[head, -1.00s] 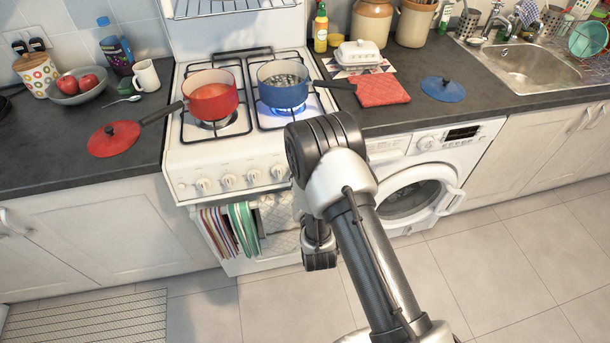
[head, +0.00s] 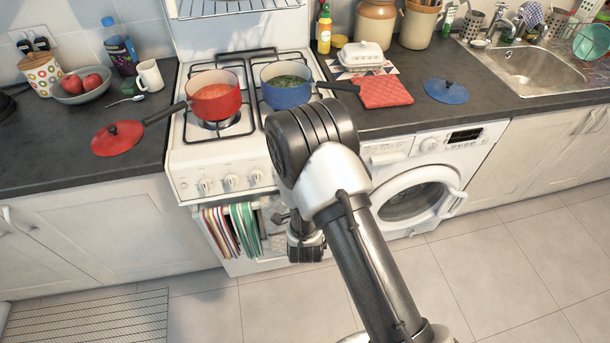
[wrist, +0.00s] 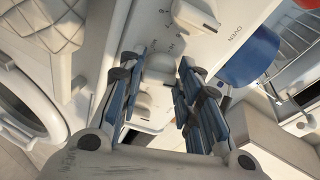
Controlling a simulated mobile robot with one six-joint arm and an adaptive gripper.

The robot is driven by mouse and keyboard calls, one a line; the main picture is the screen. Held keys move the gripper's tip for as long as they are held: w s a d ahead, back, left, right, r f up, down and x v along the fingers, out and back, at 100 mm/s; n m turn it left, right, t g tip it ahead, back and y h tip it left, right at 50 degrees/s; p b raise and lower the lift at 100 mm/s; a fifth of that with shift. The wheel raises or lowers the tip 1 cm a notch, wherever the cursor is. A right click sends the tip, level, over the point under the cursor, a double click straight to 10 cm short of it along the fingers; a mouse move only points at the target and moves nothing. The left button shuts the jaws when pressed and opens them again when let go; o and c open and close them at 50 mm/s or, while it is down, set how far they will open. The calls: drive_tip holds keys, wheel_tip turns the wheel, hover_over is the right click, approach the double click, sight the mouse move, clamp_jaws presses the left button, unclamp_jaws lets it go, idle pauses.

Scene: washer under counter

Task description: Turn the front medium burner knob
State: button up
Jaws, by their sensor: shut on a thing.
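The white stove (head: 190,165) carries a row of pale knobs (head: 230,182) on its front panel. The arm hides the right part of this row in the head view. In the wrist view my gripper (wrist: 158,66) has its blue-padded fingers on either side of a pale knob (wrist: 160,62), shut on it. Which burner this knob serves cannot be read. Another knob (wrist: 197,12) sits beyond it, near the word OVEN. A red pot (head: 213,100) is on the front left burner. A blue pot (head: 286,90) is on the right side.
A washing machine (head: 425,190) stands right of the stove. Striped towels (head: 232,230) hang on the oven front below the knobs. The pot handles stick out sideways, and a red lid (head: 117,137) lies on the left counter.

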drive_tip(key=shift+r+m+g, duration=0.1)
drive_tip(key=shift+m+g, duration=0.2)
drive_tip(key=shift+m, duration=0.9)
drive_tip(key=o, duration=1)
drive_tip(key=shift+o, duration=0.2)
drive_tip(key=v, duration=1.2)
drive_tip(key=shift+w, duration=0.1)
